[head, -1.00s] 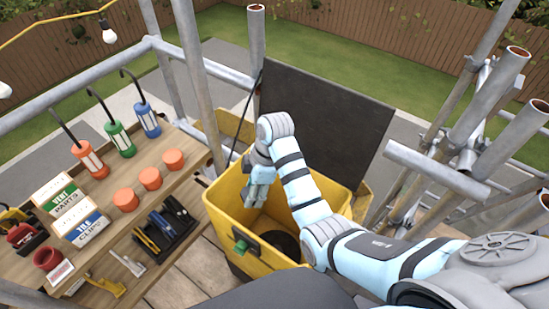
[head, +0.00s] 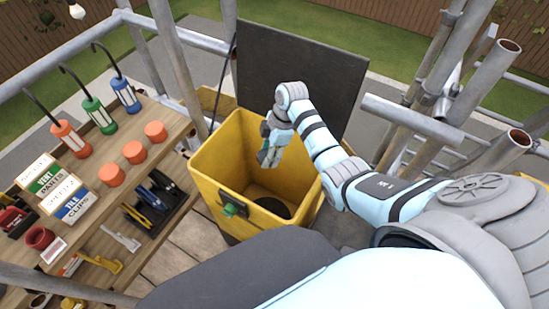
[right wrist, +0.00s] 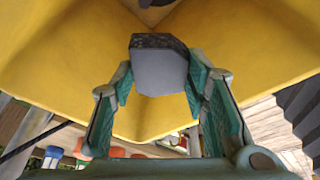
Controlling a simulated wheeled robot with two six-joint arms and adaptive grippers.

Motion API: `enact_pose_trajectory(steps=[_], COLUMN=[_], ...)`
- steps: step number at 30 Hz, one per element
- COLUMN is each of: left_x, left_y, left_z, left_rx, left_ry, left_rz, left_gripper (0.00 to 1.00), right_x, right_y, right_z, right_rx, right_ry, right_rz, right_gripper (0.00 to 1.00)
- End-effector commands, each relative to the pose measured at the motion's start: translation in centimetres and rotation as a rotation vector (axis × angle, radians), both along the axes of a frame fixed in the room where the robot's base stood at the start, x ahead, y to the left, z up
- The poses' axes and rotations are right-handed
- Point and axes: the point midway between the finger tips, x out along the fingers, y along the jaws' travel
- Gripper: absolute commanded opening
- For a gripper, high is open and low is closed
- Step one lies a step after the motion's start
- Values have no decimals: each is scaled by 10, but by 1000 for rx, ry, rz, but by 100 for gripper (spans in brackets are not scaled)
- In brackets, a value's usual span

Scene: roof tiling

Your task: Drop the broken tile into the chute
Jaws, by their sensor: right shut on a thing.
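The broken tile (right wrist: 160,68) is a small grey piece with a rough dark edge, seen in the right wrist view. My right gripper (right wrist: 160,84) is shut on it, with a finger on each side. In the head view my right gripper (head: 268,157) points down over the open mouth of the yellow chute (head: 218,158); the tile is mostly hidden there. The chute's yellow inner walls (right wrist: 55,55) fill much of the wrist view. A dark round opening (head: 272,207) shows at the chute's bottom. My left gripper is not in view.
A wooden shelf bench (head: 120,160) on the left holds lanterns, orange pots, labelled boxes and tools. A dark panel (head: 300,70) stands behind the chute. Scaffold poles (head: 480,85) rise at the right, and another pole (head: 172,65) stands left of the chute.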

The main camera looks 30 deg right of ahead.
Motion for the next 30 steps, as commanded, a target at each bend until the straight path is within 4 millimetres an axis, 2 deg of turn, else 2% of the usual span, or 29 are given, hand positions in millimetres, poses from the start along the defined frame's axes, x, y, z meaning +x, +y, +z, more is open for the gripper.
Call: enact_pose_trajectory(steps=[1,2,6,10,15,17,25,30], left_x=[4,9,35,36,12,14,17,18], left_y=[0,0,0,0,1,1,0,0], left_z=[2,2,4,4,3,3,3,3], left_rx=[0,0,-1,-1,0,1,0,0], left_ry=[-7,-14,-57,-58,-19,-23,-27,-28], left_rz=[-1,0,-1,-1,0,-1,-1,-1], left_gripper=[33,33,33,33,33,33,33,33], right_x=[0,0,-1,-2,-1,-2,-8,-11], right_y=[0,0,0,0,0,-1,-16,-20], right_z=[2,2,2,2,3,7,60,76], right_rx=[0,0,0,0,0,0,-2,0], right_ry=[0,0,2,3,4,3,-3,-2], right_rz=[0,-1,0,1,1,1,-1,-1], right_gripper=[8,43,65,65,65,65,65,65])
